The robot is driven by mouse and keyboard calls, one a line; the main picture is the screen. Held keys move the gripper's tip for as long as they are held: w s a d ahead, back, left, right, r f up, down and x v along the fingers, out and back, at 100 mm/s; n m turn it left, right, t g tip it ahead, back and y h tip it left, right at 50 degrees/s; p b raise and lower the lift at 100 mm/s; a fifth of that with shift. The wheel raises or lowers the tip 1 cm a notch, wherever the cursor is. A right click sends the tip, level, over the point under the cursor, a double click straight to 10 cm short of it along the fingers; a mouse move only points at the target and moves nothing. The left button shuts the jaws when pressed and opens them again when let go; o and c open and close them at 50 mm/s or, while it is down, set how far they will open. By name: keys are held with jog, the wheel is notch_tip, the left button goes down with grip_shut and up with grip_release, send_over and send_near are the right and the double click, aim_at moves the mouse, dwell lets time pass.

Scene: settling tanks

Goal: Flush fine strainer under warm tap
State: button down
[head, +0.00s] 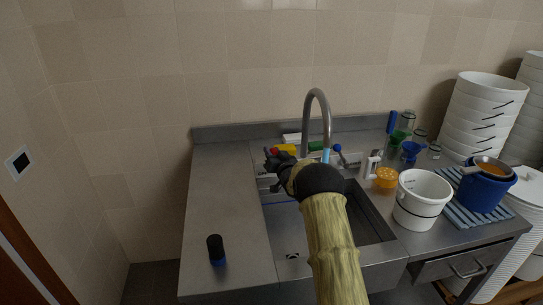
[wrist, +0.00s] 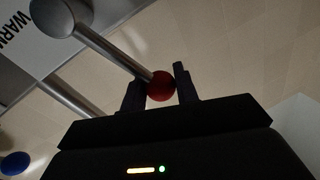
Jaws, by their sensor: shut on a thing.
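My gripper (head: 272,160) is over the back of the sink (head: 378,216). In the wrist view its fingers (wrist: 158,90) are shut on the red ball knob (wrist: 161,86) of a metal tap lever (wrist: 110,54). A plate beside the lever reads "WARM", partly cut off. A blue knob (wrist: 15,164) shows at lower left; a blue knob (head: 338,148) is right of the spout in the head view. The curved tap (head: 307,108) has a pale blue streak below its spout; I cannot tell whether it is water. A strainer (head: 493,168) with orange-brown contents rests on a blue bucket (head: 481,194).
The blue bucket is on a striped mat (head: 457,214). A dark cylinder (head: 216,250) stands on the otherwise clear left counter (head: 222,185). White buckets (head: 488,112) are stacked behind.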

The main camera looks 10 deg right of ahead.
jog(key=c, duration=1.1)
grip_release()
jog(key=shift+s, duration=0.15)
jog(key=s+d+b, duration=0.1)
jog(key=s, duration=0.4)
jog(key=s+d+b, duration=0.1)
jog(key=s, duration=0.5)
jog(key=s+d+b, duration=0.1)
jog(key=s, duration=0.4)
jog(key=shift+s+d+f+b, duration=0.15)
jog(key=shift+s+f+b, duration=0.15)
jog(key=shift+s+b, duration=0.1)
